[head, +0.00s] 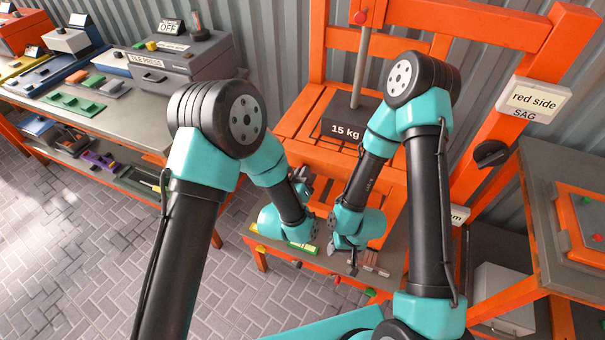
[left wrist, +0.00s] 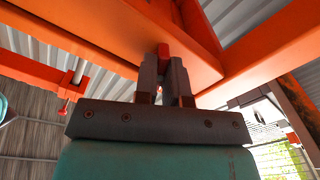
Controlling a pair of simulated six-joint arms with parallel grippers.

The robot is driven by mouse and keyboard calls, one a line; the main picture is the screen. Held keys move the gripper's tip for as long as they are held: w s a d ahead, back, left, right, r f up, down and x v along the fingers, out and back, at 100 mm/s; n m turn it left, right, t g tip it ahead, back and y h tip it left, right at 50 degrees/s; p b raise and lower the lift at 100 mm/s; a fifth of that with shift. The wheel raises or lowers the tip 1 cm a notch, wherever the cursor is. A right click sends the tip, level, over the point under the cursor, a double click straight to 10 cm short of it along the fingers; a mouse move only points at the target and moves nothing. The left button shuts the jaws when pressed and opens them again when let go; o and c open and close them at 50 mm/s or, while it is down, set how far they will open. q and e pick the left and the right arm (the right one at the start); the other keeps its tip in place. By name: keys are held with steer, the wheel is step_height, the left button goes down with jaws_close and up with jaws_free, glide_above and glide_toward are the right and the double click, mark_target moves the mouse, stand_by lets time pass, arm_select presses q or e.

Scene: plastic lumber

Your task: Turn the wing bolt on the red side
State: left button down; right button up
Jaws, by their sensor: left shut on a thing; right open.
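My left gripper (head: 304,176) is shut on a small red piece (left wrist: 163,51), close beneath an orange beam (left wrist: 130,35). In the left wrist view, its grey fingers stand together with the red piece showing between their tips. I cannot tell for certain whether this is the wing bolt; its shape is mostly covered. A white sign (head: 533,98) reading "red side" is fixed to the orange frame's right post. My right gripper (head: 351,262) is open, low over the grey bench shelf, near a brownish block (head: 375,263); its fingers are small and partly hidden.
A dark 15 kg weight (head: 347,126) sits on the orange slats. A black knob (head: 491,153) is on the right post. Small red (head: 336,279) and green (head: 370,292) knobs are along the shelf's front. A workbench (head: 125,120) stands left. Open paved floor lies at front left.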

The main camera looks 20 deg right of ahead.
arm_select(q)
steer(key=m, duration=2.3)
steer(key=shift+a, duration=0.1)
stand_by(0.4)
steer(key=c, duration=1.2)
jaws_free()
steer(key=shift+s, duration=0.1)
